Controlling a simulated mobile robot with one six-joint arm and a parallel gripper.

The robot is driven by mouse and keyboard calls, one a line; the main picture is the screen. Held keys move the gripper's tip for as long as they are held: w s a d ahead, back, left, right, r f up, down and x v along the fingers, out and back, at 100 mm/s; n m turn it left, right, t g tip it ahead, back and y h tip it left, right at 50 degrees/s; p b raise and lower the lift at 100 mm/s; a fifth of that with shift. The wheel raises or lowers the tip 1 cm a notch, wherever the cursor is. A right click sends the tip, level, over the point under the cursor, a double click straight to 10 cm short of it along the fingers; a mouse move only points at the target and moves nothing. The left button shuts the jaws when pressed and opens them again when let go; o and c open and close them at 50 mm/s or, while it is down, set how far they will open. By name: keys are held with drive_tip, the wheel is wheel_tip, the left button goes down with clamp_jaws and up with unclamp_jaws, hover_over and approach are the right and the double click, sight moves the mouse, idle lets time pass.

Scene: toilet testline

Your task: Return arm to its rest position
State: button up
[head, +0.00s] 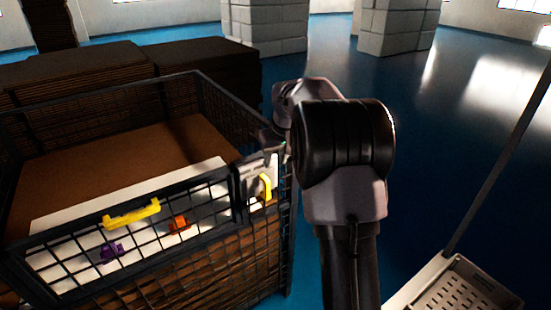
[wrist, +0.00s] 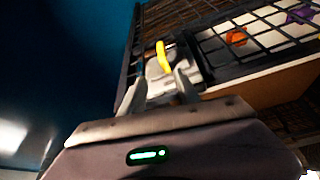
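My arm stands upright right of the middle of the head view, with its dark joint beside the right corner of the mesh cage (head: 265,265). My gripper (wrist: 158,88) shows in the wrist view with its two light fingers apart and nothing visible held between them. Beyond the fingertips is a grey latch plate with a yellow handle (wrist: 162,56) on the cage. The same yellow handle (head: 265,187) shows in the head view just left of my arm. My gripper is mostly hidden by my arm in the head view.
The cage holds a brown box and a white panel (head: 70,208), with a yellow bar (head: 132,213), an orange piece (head: 179,223) and a purple piece (head: 110,252). Dark stacks (head: 205,70) stand behind. White block pillars (head: 265,25) are farther back.

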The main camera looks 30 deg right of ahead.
drive_tip(key=s+a+f+m+t+y+b, duration=0.1)
drive_tip(key=s+a+f+b, duration=0.2)
drive_tip(key=s+a+b, duration=1.4)
drive_tip(key=s+a+f+y+b, duration=0.1)
drive_tip(key=s+a+f, duration=0.4)
drive_tip(key=s, duration=0.3)
drive_tip(key=s+a+f+m+b, duration=0.1)
drive_tip(key=s+a+f, duration=0.4)
drive_tip(key=s, duration=0.4)
drive_tip(key=shift+s+a+m+y, duration=0.3)
drive_tip(key=shift+a+y, duration=0.1)
drive_tip(key=shift+a, duration=0.1)
drive_tip(key=shift+f, duration=0.1)
